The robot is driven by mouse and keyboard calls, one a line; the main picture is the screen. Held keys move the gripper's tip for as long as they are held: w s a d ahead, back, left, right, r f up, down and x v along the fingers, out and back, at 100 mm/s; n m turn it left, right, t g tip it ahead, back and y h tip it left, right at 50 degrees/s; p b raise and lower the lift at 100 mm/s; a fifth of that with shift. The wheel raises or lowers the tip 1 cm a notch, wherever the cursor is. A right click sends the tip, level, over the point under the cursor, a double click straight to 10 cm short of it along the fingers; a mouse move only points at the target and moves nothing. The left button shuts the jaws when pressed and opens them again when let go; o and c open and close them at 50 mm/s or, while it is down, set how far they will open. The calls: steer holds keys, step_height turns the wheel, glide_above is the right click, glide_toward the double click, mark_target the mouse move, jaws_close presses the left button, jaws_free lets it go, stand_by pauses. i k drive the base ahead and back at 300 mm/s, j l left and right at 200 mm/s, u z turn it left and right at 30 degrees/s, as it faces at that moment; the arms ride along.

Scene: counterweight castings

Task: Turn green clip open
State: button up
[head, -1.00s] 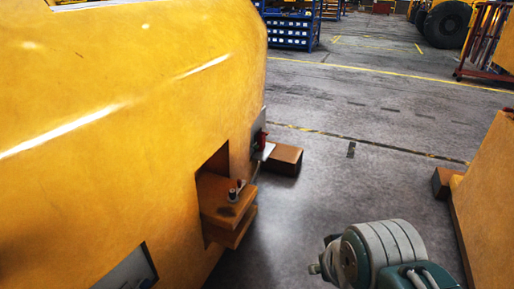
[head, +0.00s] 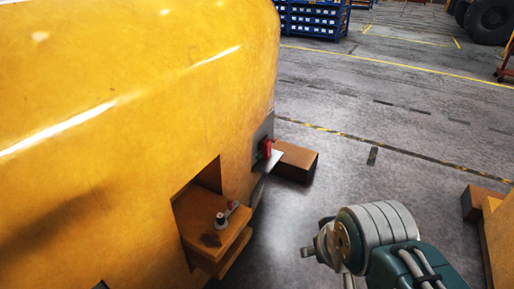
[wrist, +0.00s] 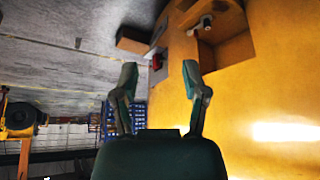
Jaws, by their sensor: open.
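No green clip can be made out in either view. A red part (head: 266,149) stands on a grey plate at the end of the big yellow casting (head: 120,120); it also shows in the wrist view (wrist: 157,62), beyond and between my fingertips. A pin with a pale top (head: 221,219) and a small red piece stand on the brown bracket (head: 222,239) in the casting's recess; the pin shows at the top of the wrist view (wrist: 206,20). My gripper (wrist: 160,76) is open and empty, apart from the casting, to the right of the bracket in the head view.
A brown block (head: 292,163) lies on the floor beside the plate. Another yellow casting (head: 499,240) with a brown block (head: 480,203) stands at the right. Blue racks (head: 312,18) stand far back.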

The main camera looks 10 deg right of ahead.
mark_target(259, 156)
steer(key=i+l+u, duration=0.1)
steer(key=i+l, duration=0.2)
steer(key=i+l+u, duration=0.1)
steer(key=i+l, duration=0.2)
steer(key=i+l+u, duration=0.1)
steer(key=i+l, duration=0.15)
steer(key=l, duration=0.2)
steer(key=i+l+u, duration=0.1)
steer(key=i+l, duration=0.15)
steer(key=l, duration=0.15)
steer(key=i+l+u, duration=0.1)
steer(key=i+l, duration=0.15)
steer(key=l, duration=0.15)
steer(key=i+l+u, duration=0.1)
steer(key=i+l, duration=0.15)
steer(key=l, duration=0.2)
